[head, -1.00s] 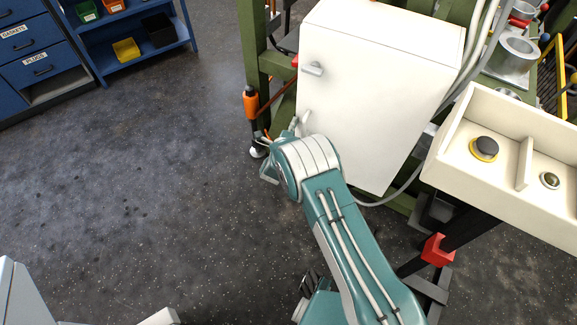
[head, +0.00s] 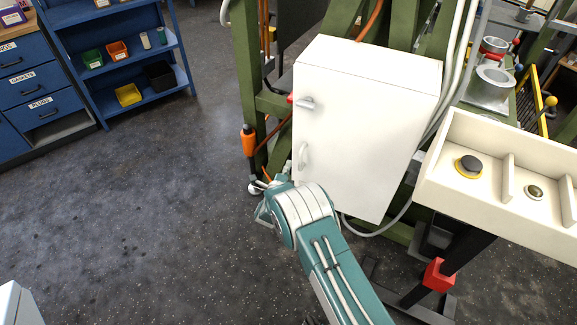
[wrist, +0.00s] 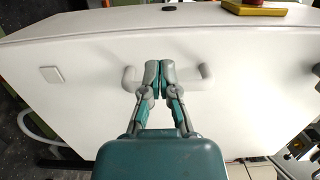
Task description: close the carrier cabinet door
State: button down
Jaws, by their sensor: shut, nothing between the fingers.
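The carrier cabinet (head: 350,130) is a white box on a green frame, right of centre in the head view. Its door looks flush with the box, with no gap that I can see. A grey latch (head: 305,103) sits at the door's upper left and a pale handle (head: 302,156) below it. In the wrist view the white door (wrist: 240,110) fills most of the picture. My gripper (wrist: 159,68) is shut and empty, in front of the middle of the handle (wrist: 204,77). I cannot tell whether the fingertips touch it.
A cream control box (head: 500,170) with buttons stands to the right. An orange-handled tool (head: 248,140) hangs by the frame at left. A blue shelf (head: 125,60) with bins and labelled drawers (head: 38,95) stand at the back left. The dark floor at left is clear.

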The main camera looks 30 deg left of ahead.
jog(key=s, duration=0.9)
jog(key=shift+d, duration=0.1)
jog(key=w+d+r+n+g+y, duration=0.1)
jog(key=w+d+r+n+g, duration=0.15)
jog(key=w+r, duration=0.4)
jog(key=w+d+r+n+g, duration=0.1)
jog(key=w+d+r, duration=0.2)
jog(key=r, duration=0.6)
jog(key=s+d+r+n+g, duration=0.2)
jog(key=s+d+r+n, duration=0.15)
jog(key=d+r, duration=0.6)
jog(key=s+d+r+n+g, duration=0.2)
jog(key=d+r+n, duration=0.2)
jog(key=d+r, duration=0.55)
jog(key=s+d+n+g+h, duration=0.4)
jog(key=s+d+n, duration=0.1)
jog(key=s+d, duration=1.7)
jog(key=s, duration=0.4)
jog(key=shift+d+r+g, duration=0.2)
jog(key=shift+r+g, duration=0.15)
